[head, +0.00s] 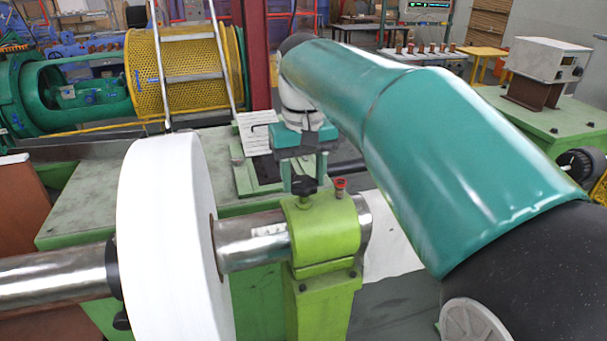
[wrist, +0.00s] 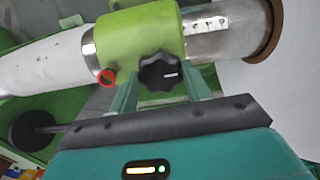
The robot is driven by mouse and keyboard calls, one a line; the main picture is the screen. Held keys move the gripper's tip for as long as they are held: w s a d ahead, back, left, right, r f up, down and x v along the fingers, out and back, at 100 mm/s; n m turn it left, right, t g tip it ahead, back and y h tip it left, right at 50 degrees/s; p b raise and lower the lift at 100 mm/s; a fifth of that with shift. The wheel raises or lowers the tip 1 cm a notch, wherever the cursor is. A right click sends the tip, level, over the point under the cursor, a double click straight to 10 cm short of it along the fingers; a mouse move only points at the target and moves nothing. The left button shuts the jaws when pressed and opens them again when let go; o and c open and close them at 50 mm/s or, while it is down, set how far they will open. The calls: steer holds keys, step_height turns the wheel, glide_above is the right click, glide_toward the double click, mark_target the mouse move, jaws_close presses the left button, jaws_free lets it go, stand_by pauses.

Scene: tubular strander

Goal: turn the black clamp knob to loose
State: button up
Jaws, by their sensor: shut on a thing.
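The black clamp knob (head: 304,185) stands on top of the light green bearing clamp (head: 325,232). In the wrist view the knob (wrist: 160,72) is a dark lobed disc with a small white mark, against the green clamp (wrist: 140,38). My gripper (head: 304,176) comes down over the knob from behind and above, with one finger on each side. In the wrist view my gripper (wrist: 162,82) is shut on the knob, its two green fingers flanking it. The knob's underside and stem are mostly hidden.
A small red-topped fitting (head: 340,187) sits close beside the knob, near a finger in the wrist view (wrist: 106,77). A steel shaft (head: 252,240) runs through the clamp to a large white reel (head: 165,240) at left. A yellow perforated drum (head: 185,75) stands behind.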

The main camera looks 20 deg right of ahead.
mark_target(304, 181)
steer(key=n, duration=0.6)
steer(key=shift+n, duration=0.3)
steer(key=n, duration=0.6)
steer(key=shift+r, duration=0.1)
steer(key=shift+n, duration=0.3)
steer(key=o, duration=1)
step_height(304, 181, up, 14)
steer(key=shift+f, duration=0.15)
